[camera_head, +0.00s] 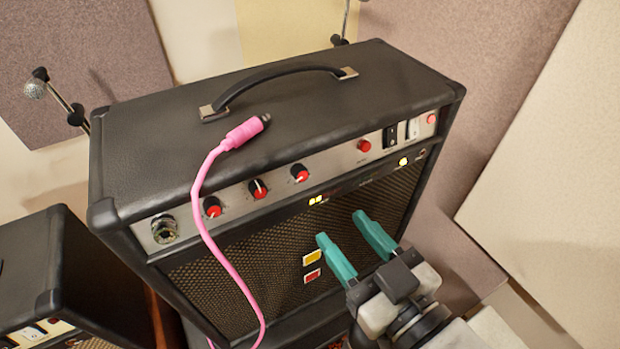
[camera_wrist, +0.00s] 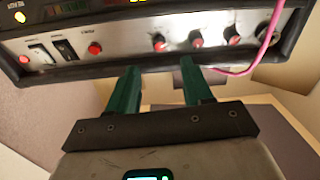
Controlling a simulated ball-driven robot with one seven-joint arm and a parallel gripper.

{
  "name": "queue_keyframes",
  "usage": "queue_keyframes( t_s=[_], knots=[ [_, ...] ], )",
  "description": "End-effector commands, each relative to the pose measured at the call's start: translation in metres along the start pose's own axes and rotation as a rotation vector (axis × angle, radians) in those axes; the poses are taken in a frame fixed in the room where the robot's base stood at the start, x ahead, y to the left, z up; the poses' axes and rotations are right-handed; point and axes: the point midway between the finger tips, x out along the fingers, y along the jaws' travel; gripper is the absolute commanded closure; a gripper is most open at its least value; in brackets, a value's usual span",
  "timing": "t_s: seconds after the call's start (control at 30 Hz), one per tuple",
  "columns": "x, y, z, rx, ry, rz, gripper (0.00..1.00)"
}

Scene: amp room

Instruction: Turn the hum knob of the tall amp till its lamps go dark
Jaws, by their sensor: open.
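The tall amp (camera_head: 300,110) is a black cabinet with a silver control panel, a mesh grille and a top handle. Three red-capped knobs with pointers sit on the panel: left (camera_head: 212,207), middle (camera_head: 257,188) and right (camera_head: 299,172). Their labels are too small to read, so I cannot tell which is the hum knob. Yellow lamps glow below the panel, a pair (camera_head: 318,200) near the middle and one (camera_head: 403,161) at right. My gripper (camera_head: 341,227) is open and empty in front of the grille, below the panel. The wrist view shows the knobs (camera_wrist: 195,39) beyond the fingers (camera_wrist: 160,68).
A pink cable (camera_head: 222,255) hangs over the amp's front left, its plug (camera_head: 247,131) on the top. The panel also has switches (camera_head: 390,135) and red buttons (camera_head: 364,146). A lower amp (camera_head: 40,270) stands at left; a microphone (camera_head: 35,88) is behind it.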

Motion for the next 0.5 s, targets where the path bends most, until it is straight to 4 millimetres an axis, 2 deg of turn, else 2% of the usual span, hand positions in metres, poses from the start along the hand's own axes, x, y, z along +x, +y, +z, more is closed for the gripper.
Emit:
queue_keyframes(
  t_s=[0.2,0.5],
  knots=[
    [-0.0019,0.0099,-0.0046,-0.201,0.028,-0.055,0.50],
    [0.0053,0.0109,-0.0017,-0.253,0.043,-0.066,0.50]
  ],
)
